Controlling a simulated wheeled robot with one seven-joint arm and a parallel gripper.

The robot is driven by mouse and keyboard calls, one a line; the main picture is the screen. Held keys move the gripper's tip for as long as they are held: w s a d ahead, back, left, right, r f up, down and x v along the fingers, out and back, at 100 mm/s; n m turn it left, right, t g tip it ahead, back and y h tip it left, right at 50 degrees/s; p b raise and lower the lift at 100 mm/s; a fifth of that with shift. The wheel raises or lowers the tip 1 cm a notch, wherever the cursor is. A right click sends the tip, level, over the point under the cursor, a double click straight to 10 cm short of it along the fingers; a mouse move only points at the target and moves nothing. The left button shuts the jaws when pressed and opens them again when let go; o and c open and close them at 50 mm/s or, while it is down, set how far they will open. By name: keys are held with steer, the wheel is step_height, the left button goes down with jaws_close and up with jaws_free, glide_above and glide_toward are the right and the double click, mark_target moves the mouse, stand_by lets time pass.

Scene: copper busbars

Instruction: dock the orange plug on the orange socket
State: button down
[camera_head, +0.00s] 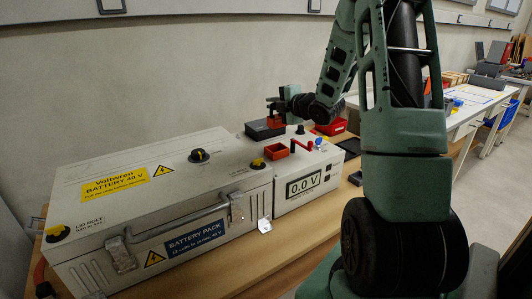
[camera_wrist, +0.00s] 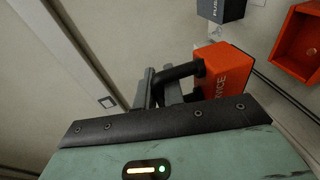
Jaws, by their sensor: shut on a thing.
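My gripper (camera_head: 275,104) is shut on the black handle (camera_wrist: 178,72) of the orange plug. The orange plug (camera_wrist: 226,70) is a block with "SERVICE" lettering in the wrist view. In the head view the plug (camera_head: 276,122) hangs under the gripper, in front of a dark box and behind the socket. The orange socket (camera_head: 276,151) is an open box on top of the white battery case. It also shows at the right edge of the wrist view (camera_wrist: 282,62), apart from the plug. The plug's underside is hidden.
The dark box (camera_head: 260,130) also shows in the wrist view (camera_wrist: 222,8). A red handle (camera_head: 302,147) stands right of the socket, and a black and yellow knob (camera_head: 258,163) sits in front. A red bin (camera_head: 331,127) lies behind. The battery case (camera_head: 130,215) extends left.

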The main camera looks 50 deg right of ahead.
step_height(320, 180, down, 10)
steer(key=shift+d+r+b, duration=0.15)
steer(key=shift+b, duration=0.25)
steer(key=shift+f, duration=0.25)
steer(key=c, duration=1.5)
jaws_free()
steer(key=shift+r, duration=0.2)
steer(key=v, duration=1.2)
steer(key=shift+b, duration=0.3)
